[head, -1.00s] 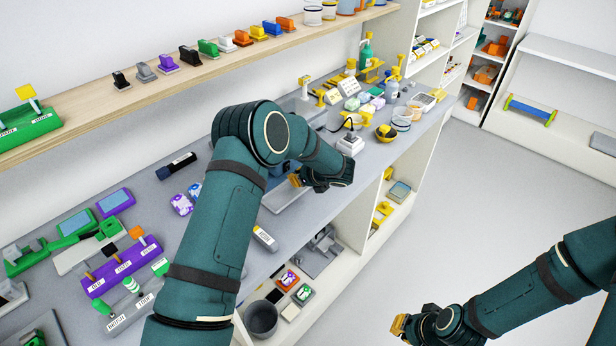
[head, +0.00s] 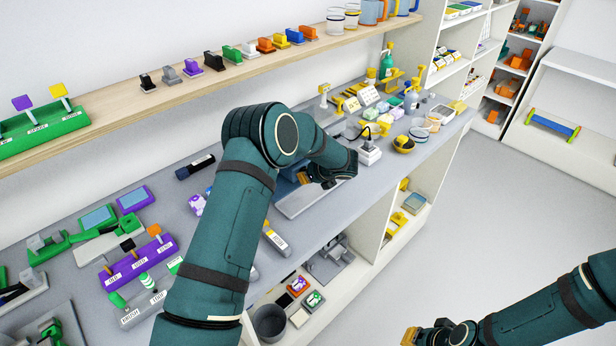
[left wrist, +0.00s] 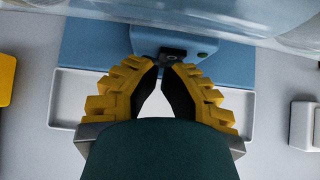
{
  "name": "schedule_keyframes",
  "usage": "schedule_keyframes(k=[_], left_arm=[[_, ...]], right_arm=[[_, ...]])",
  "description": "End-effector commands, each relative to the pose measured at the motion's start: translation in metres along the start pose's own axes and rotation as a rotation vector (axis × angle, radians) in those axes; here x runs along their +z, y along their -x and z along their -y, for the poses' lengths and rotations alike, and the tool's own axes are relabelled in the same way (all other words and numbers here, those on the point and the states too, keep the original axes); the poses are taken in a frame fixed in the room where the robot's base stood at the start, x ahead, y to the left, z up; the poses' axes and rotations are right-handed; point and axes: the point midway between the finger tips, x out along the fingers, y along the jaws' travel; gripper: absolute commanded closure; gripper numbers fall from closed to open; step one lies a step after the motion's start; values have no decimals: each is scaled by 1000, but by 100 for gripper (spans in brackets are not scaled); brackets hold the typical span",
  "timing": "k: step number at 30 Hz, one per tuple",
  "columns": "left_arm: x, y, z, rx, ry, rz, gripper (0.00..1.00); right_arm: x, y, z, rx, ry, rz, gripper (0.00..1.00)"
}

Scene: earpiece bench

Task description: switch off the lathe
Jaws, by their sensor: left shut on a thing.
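The lathe is a blue machine with a pale tray, mostly hidden behind my left arm in the head view, where its tray (head: 298,204) shows. In the left wrist view its blue body (left wrist: 90,42) fills the top middle, with a small green light (left wrist: 203,54) on its front. My left gripper (head: 304,178) is at the lathe's front. In the left wrist view its yellow fingers (left wrist: 161,66) close on a small black switch (left wrist: 173,53) on the blue housing. My right gripper (head: 410,336) is low at the right, away from the bench; its fingers are too small to judge.
A white block with a black cable (head: 369,152) stands right of the lathe. A yellow and black bowl (head: 404,144) and clear dishes are farther right. A dark cylinder (head: 195,166) lies to the left. A wooden shelf (head: 215,76) runs above the bench. The floor at right is clear.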

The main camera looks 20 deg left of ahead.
Motion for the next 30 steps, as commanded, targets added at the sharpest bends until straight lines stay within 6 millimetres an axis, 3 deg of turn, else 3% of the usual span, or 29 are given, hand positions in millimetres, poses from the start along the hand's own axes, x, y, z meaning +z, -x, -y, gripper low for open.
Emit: schedule_keyframes(k=[17, 30], left_arm=[[17, 8, -2, 6, 6, 7, 100], [16, 8, -3, 8, 7, 7, 100]], right_arm=[[-1, 7, 3, 0, 0, -1, 100], [-1, 8, 3, -2, 0, -1, 100]])
